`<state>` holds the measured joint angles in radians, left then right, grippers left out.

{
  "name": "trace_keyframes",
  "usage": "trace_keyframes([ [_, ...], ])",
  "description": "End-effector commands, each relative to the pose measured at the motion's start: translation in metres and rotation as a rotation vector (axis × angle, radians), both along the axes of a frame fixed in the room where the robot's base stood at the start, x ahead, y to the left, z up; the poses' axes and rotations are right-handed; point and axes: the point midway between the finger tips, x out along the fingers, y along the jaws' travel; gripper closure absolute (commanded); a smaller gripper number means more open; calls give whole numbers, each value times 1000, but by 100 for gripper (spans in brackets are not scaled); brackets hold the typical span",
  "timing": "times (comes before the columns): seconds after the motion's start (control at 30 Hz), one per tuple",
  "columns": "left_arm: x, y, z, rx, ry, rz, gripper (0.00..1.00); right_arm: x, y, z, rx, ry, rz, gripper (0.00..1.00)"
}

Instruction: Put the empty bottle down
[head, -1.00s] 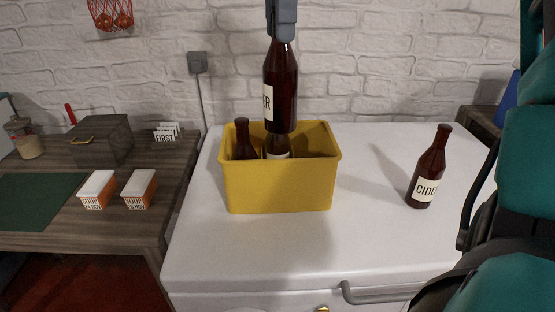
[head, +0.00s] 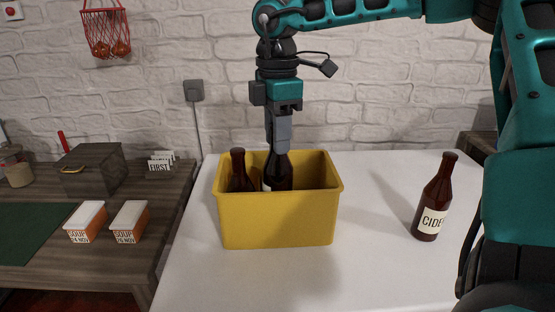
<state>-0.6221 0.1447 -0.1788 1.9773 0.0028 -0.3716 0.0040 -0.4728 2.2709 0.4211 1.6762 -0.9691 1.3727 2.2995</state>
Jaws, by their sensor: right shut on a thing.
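My right gripper (head: 279,143) points straight down over the yellow crate (head: 279,220) and is shut on the neck of a brown bottle (head: 278,173). That bottle is upright inside the crate, its lower part hidden by the front wall; I cannot tell if it touches the bottom. Another brown bottle (head: 239,170) stands to its left in the crate. A third brown bottle with a cider label (head: 434,200) stands upright on the white top at the right. My left gripper is not in view.
The crate stands on a white worktop (head: 375,230), clear between crate and cider bottle. A darker table (head: 165,200) at the left holds two soup boxes (head: 129,221), a grey box (head: 92,169) and a sign (head: 161,162). A brick wall is behind.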

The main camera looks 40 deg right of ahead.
Motion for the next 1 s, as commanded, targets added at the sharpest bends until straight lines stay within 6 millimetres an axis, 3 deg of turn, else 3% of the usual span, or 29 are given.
trace_keyframes([
  [0.17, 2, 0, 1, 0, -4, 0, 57, 0, 0, -11, 0, 1, 2, 100],
  [0.4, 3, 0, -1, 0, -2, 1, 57, 0, 0, -45, 2, 2, 2, 100],
  [0.77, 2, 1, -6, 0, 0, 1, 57, 0, 0, -51, -1, -2, 1, 100],
  [0.8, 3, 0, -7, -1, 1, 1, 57, 0, 0, -52, 0, -1, 1, 68],
  [1.0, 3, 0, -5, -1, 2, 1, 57, 0, 0, -50, 0, 0, 1, 49],
])
